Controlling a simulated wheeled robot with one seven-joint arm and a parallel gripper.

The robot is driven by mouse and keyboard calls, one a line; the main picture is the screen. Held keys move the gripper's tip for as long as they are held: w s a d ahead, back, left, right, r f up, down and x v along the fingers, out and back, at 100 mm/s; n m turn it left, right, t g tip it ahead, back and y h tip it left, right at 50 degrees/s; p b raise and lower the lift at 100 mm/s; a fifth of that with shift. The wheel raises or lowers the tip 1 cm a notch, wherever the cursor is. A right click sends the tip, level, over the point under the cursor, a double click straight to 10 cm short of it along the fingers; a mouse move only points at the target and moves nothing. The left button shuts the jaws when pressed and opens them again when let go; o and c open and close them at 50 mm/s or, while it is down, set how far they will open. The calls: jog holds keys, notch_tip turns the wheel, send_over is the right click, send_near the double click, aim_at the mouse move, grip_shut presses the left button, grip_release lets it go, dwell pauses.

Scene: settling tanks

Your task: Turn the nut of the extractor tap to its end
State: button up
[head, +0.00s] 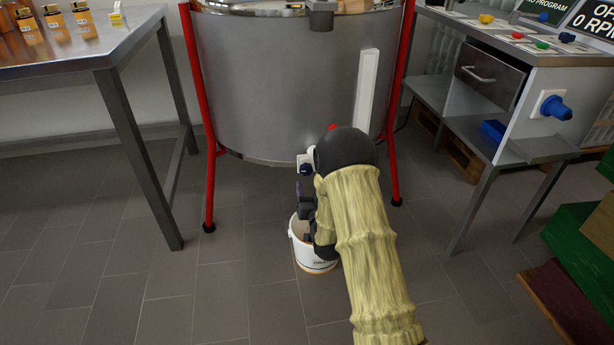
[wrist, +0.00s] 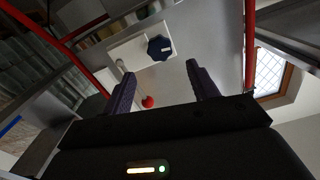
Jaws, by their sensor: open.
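The extractor (head: 270,80) is a large grey steel drum on red legs. Its tap has a dark blue faceted nut (wrist: 160,47) on a pale square plate, seen ahead of my fingers in the wrist view. In the head view the nut (head: 306,169) shows small at the drum's lower edge, just left of my arm. My gripper (wrist: 160,80) is open, with its two dark fingers apart and nothing between them. The nut lies beyond the fingertips, between their lines, and appears apart from them. In the head view my arm hides much of the gripper.
A white bucket (head: 314,258) stands on the floor under the tap, close to my arm. A steel table (head: 90,50) with jars is at the left. A control bench (head: 480,80) is at the right, with green crates (head: 580,240) nearer. Floor at the left is clear.

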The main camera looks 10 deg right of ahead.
aim_at(307, 170)
jog(key=w+b, duration=0.1)
jog(key=w, duration=0.4)
jog(key=w+b, duration=0.1)
jog(key=w, duration=0.1)
jog(key=shift+w+d+f+b, duration=0.1)
jog(key=shift+w+d+b, duration=0.2)
jog(key=shift+w, duration=0.05)
jog(key=shift+w+a, duration=0.2)
jog(key=shift+w, duration=0.05)
jog(key=shift+a, duration=0.25)
jog(key=shift+d, duration=0.15)
jog(key=c, duration=1)
